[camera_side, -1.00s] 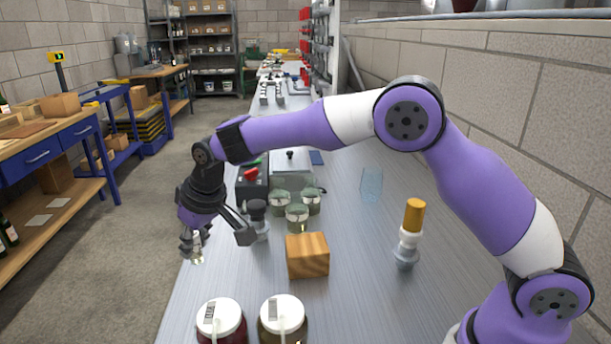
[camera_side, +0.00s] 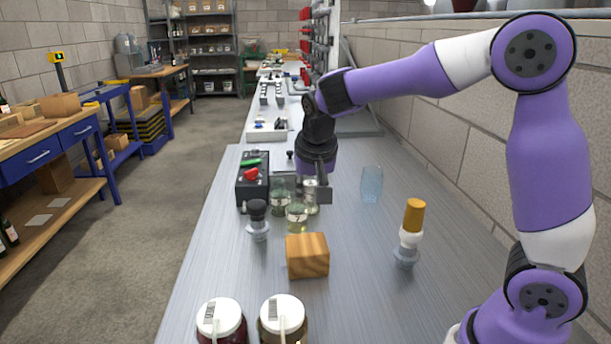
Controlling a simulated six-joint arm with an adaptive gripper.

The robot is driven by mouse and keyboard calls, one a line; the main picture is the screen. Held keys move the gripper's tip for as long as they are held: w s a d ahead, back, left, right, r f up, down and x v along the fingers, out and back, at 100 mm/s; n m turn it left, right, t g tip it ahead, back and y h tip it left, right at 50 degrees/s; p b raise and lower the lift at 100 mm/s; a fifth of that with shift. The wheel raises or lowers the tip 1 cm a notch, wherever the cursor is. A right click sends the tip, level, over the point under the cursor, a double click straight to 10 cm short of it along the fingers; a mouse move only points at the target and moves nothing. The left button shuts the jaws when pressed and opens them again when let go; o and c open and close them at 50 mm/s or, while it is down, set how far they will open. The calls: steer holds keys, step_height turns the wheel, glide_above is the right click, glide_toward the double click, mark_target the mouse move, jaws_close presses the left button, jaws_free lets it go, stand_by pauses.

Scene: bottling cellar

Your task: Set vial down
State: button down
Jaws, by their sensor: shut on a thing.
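My gripper (camera_side: 316,193) points down over the middle of the bench, at the right side of a group of small greenish glass jars. It is shut on the vial (camera_side: 309,184), a small clear glass piece that shows only as a pale patch between the fingers. The vial's lower end is hard to tell from the glass behind it, so I cannot tell whether it touches anything. The front jar (camera_side: 297,216) and the left jar (camera_side: 280,200) stand upright on the bench, and my gripper partly covers the right one.
A wooden block (camera_side: 307,256) stands in front of the jars. A blue glass (camera_side: 371,184) and an orange-topped piece (camera_side: 411,232) stand right. White-lidded jars (camera_side: 283,312) are nearest. Bare bench (camera_side: 350,290) lies between.

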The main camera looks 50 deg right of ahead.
steer(key=s+d+f+m, duration=0.1)
steer(key=d+f, duration=0.1)
steer(key=d, duration=0.3)
steer(key=s+d+f, duration=0.2)
steer(key=d, duration=0.4)
steer(key=s+d+f+m+h, duration=0.1)
steer(key=d+f, duration=0.2)
steer(key=d, duration=0.2)
steer(key=shift+s+d+m+g, duration=0.15)
steer(key=shift+d+m+g, duration=0.15)
steer(key=shift+g, duration=0.1)
steer(key=shift+d+f, duration=0.1)
steer(key=shift+f, duration=1.95)
steer(key=shift+f, duration=0.1)
steer(key=c, duration=0.7)
jaws_free()
